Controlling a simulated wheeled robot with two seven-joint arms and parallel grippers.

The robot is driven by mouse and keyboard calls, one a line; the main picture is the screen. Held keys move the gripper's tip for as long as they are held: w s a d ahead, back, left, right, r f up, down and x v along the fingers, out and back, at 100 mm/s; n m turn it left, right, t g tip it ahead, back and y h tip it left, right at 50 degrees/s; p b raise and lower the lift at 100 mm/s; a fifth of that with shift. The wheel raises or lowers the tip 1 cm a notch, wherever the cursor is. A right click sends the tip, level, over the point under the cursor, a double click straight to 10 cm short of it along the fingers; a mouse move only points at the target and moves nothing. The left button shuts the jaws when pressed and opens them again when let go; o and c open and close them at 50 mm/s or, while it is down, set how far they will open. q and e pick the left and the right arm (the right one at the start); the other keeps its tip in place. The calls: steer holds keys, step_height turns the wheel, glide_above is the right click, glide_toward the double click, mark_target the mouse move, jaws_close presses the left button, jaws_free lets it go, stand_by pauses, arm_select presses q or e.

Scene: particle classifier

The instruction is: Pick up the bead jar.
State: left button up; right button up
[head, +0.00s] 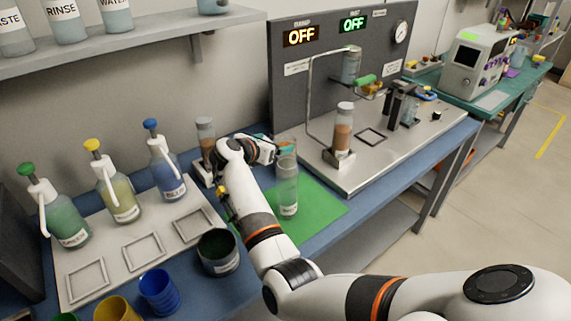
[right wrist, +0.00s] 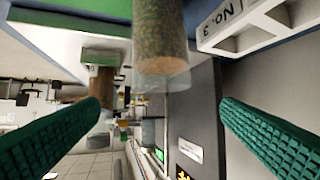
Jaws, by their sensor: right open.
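In the right wrist view, the bead jar (right wrist: 161,45) is a clear cylinder with brown, grainy contents. It appears between and beyond the two green ridged fingers of my right gripper (right wrist: 160,125), with space on both sides. In the head view my right gripper (head: 264,148) is low over the bench, pointing right. The gripper is open and empty. My left gripper is not in view.
A brown-filled jar (head: 206,132) stands behind my right wrist. Another jar (head: 343,132) stands on the metal platform (head: 390,150). A white No. 3 holder (right wrist: 245,25) is close by in the wrist view. Pump bottles (head: 118,190) and cups (head: 158,291) crowd the left.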

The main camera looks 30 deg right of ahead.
step_height(320, 180, down, 8)
steer(key=b, duration=0.7)
steer(key=shift+d+r, duration=0.15)
steer(key=shift+r, duration=0.05)
steer(key=p+x, duration=0.1)
steer(key=x, duration=0.6)
steer(key=shift+w+d, duration=0.1)
steer(key=shift+d, duration=0.1)
steer(key=c, duration=1.3)
